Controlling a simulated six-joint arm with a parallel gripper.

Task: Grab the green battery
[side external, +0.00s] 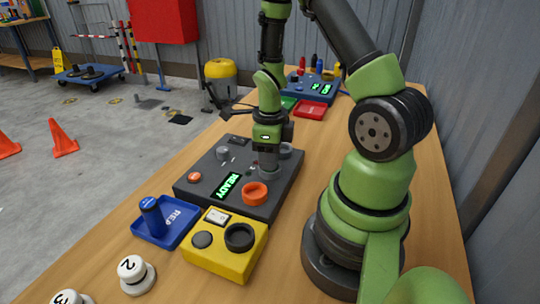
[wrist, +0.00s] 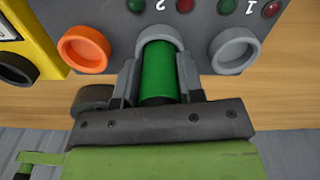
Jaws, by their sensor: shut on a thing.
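The green battery (wrist: 157,72) is a green cylinder in the wrist view, between the two fingers of my gripper (wrist: 157,85). My gripper is shut on it. The battery's far end is at a grey round socket of the dark grey console (wrist: 204,22); I cannot tell how deep it sits in it. In the side external view my gripper (side external: 268,172) points down over the right part of the console (side external: 210,165), and the battery is hidden there.
An orange ring socket (side external: 255,194) and a grey ring socket (wrist: 233,50) flank the battery. A yellow box (side external: 225,260) and a blue tray (side external: 178,238) with a blue cylinder (side external: 152,215) stand in front. Red (side external: 312,110) and green trays and another console lie behind.

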